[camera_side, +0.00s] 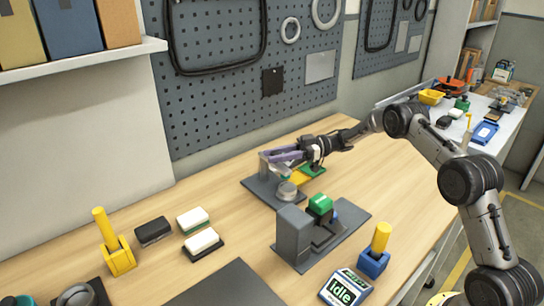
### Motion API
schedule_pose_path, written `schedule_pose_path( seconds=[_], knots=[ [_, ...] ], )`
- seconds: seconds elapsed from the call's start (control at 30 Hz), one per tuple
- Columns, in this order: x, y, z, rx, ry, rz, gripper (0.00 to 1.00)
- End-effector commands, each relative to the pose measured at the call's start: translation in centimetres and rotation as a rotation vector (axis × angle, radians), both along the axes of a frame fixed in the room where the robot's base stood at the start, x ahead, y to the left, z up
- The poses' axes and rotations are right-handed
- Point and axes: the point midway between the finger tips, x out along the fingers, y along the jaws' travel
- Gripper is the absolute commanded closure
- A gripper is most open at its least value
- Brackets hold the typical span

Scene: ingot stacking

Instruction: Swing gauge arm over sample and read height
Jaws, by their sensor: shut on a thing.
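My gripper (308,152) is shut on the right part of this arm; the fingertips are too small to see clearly. A short grey cylinder (287,191), possibly the sample, stands at the front right of the plate. A yellow piece (301,176) and a green piece (315,169) lie below my gripper. Whether the arm is over the sample cannot be told.
A grey fixture with a green block (320,204) stands in front of the gauge. A display (344,288) reads "Idle", near a blue holder with a yellow handle (381,238). Erasers (193,220) and a yellow holder (119,258) are at left. A pegboard (225,95) stands behind.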

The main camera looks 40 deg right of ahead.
Motion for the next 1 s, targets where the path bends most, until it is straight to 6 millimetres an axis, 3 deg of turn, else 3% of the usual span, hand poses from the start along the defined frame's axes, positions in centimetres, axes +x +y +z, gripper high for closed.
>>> schedule_pose_path(
  seconds=[0.3,0.8,0.83,1.0],
  knots=[
    [-0.01,-0.55,0.08,0.002,-0.003,0.107,1.00],
    [-0.01,-0.66,0.18,0.002,-0.005,0.122,1.00],
    [0.00,-0.66,0.18,0.002,-0.005,0.122,0.63],
    [0.00,-0.66,0.14,0.001,-0.003,0.121,0.36]
  ],
)
